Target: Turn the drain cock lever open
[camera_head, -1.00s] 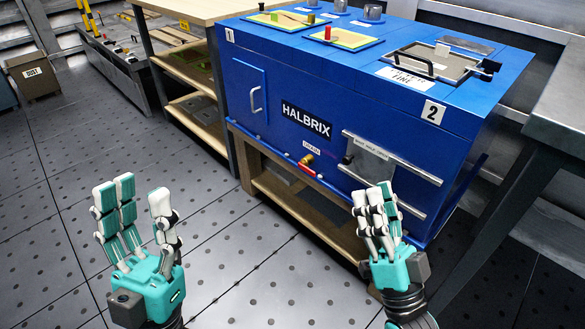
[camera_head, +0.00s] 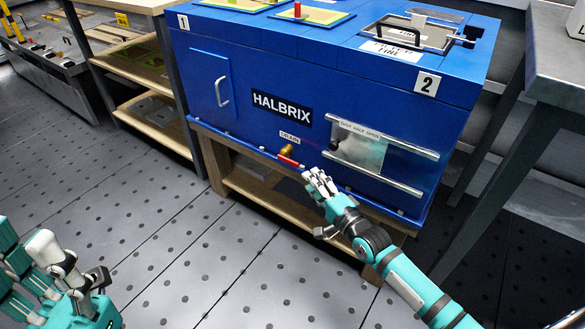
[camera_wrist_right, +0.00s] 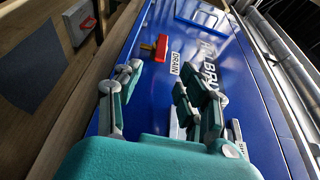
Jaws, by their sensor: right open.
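The drain cock has a brass body (camera_head: 288,150) and a red lever (camera_head: 289,161). It sits low on the front of the blue HALBRIX unit (camera_head: 240,75), under the DRAIN label (camera_head: 290,139). In the wrist view the red lever (camera_wrist_right: 165,47) shows ahead of my fingers, beside the DRAIN label (camera_wrist_right: 175,63). My right gripper (camera_head: 318,182) is just right of and below the lever, near the unit's lower edge. Its fingers are apart with nothing between them, and a gap to the lever shows in the wrist view (camera_wrist_right: 152,95). My left gripper (camera_head: 50,275) is at the lower left, partly cut off.
A door handle (camera_head: 222,91) protrudes at left. The wooden stand (camera_head: 250,190) is below the unit. A grey table (camera_head: 560,70) is at right. The floor in front is clear.

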